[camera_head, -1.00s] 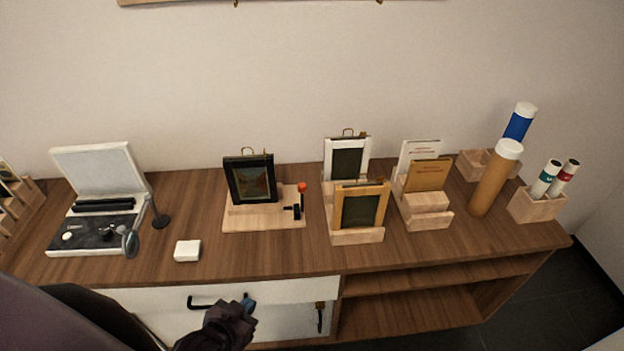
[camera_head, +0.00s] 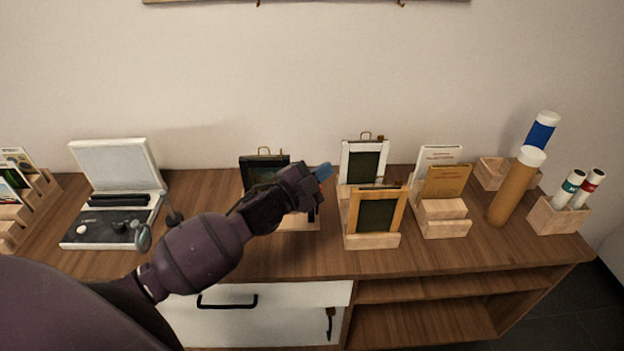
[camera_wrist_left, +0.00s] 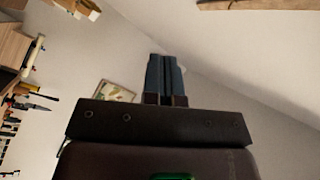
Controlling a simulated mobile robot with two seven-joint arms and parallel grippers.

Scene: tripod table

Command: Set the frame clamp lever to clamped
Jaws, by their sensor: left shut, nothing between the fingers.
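The clamp stand is a light wood base (camera_head: 300,224) on the cabinet top, with a dark-framed picture (camera_head: 262,165) standing in it. The clamp lever, with its orange knob, is hidden behind my left gripper and forearm in the head view. My left gripper (camera_head: 323,172) has blue fingertips and is above the right side of the stand, in front of it from the head camera. Its fingers are together and empty, as the left wrist view (camera_wrist_left: 166,76) shows too. I cannot tell whether it touches the lever. My right gripper is not in view.
Right of the stand are a holder with a white frame (camera_head: 364,158) and a wooden frame (camera_head: 377,211), a card holder (camera_head: 442,217) and poster tubes (camera_head: 516,185). A white-lidded device (camera_head: 116,165) stands at the left. A drawer (camera_head: 262,317) is below.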

